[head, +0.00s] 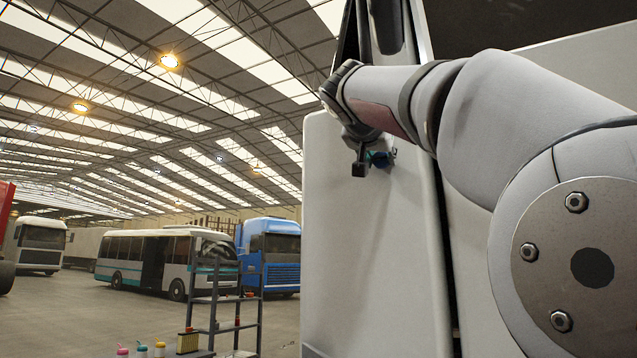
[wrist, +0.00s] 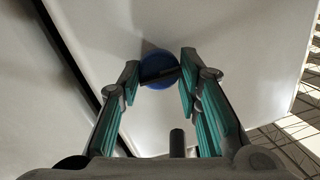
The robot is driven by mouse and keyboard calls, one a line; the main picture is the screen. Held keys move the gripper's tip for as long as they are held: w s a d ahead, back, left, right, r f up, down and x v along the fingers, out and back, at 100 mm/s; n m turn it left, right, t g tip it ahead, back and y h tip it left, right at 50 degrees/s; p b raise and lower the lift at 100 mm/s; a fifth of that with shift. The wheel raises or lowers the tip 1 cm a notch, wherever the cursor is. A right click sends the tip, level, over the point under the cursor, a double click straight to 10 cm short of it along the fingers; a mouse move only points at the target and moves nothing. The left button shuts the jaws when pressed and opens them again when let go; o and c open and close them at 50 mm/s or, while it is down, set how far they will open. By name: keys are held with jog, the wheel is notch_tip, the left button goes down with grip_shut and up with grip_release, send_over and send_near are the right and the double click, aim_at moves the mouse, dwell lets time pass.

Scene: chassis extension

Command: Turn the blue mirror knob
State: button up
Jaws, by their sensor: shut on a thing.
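The blue mirror knob (wrist: 157,66) is round, with a dark bar across its face, and sits on a pale vehicle panel (wrist: 215,35). My gripper (wrist: 160,76) has its two teal-padded fingers on either side of the knob and is shut on it. In the head view my gripper (head: 372,160) is small and dark at the end of my arm, close against the pale panel (head: 370,240). A small bit of blue shows there, but the knob is mostly hidden by the gripper.
A dark seam runs down the panel beside my arm. To the left, a metal rack (head: 225,310) stands on the open floor with several small bottles (head: 142,350) near it. A bus (head: 150,260) and a blue truck (head: 270,255) are parked farther back.

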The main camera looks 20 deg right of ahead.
jog(key=n+p, duration=0.2)
jog(key=n, duration=0.1)
jog(key=shift+s+r+n+g, duration=0.1)
jog(key=shift+n+g, duration=0.2)
jog(key=n+p, duration=0.3)
jog(key=n+g+p, duration=0.1)
jog(key=n+p, duration=0.2)
jog(key=n, duration=0.1)
jog(key=shift+a+r+n, duration=0.1)
jog(key=shift+n, duration=0.2)
jog(key=shift+n+p, duration=1.05)
jog(key=shift+n, duration=0.15)
jog(key=n+g+p, duration=0.1)
jog(key=n, duration=0.5)
jog(key=shift+w+n+h+p, duration=0.2)
jog(key=shift+n+h+p, duration=0.1)
jog(key=shift+h+p, duration=0.1)
jog(key=n, duration=0.6)
jog(key=shift+a+g+h, duration=0.1)
jog(key=shift+g+h, duration=0.3)
